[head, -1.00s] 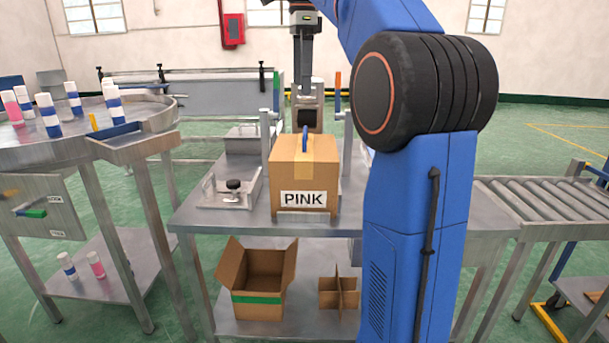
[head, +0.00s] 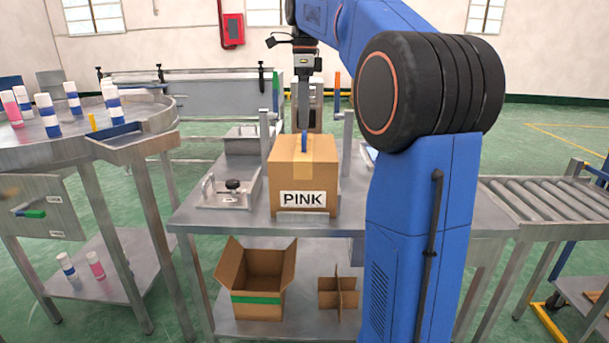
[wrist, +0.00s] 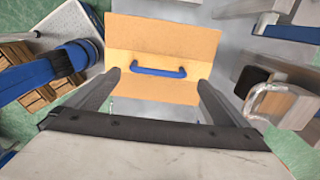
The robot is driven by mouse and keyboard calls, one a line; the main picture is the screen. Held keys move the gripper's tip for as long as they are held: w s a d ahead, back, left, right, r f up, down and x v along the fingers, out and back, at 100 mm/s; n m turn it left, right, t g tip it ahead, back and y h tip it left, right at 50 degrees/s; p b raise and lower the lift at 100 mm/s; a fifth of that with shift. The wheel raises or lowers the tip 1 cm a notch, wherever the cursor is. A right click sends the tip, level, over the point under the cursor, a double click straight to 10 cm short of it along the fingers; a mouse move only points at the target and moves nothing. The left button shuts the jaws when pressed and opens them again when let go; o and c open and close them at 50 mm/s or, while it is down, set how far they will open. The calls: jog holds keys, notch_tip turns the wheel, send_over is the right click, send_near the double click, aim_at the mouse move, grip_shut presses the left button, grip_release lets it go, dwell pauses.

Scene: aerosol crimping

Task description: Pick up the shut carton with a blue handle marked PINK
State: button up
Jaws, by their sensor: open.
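The shut carton (head: 303,175) is brown, with a white PINK label on its front and a blue handle (head: 304,142) on top. It stands upright on the metal table (head: 355,218). In the wrist view the carton top (wrist: 160,45) lies beyond my fingers, with its blue handle (wrist: 158,71) between their lines. My gripper (wrist: 157,85) is open and empty. In the head view its fingers are hard to make out; the wrist (head: 305,62) is above and behind the carton.
A metal fixture with a black knob (head: 232,185) sits left of the carton. An open carton (head: 257,283) and a cardboard divider (head: 338,293) are on the lower shelf. A round table (head: 75,130) with cans stands left. A roller conveyor (head: 550,205) is at right.

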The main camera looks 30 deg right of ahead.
aim_at(304, 132)
jog(key=shift+s+a+f, duration=0.1)
jog(key=shift+s+f, duration=0.05)
jog(key=shift+f, duration=3.15)
jog(key=c, duration=1.8)
jog(key=shift+c, duration=0.6)
jog(key=shift+r, duration=0.2)
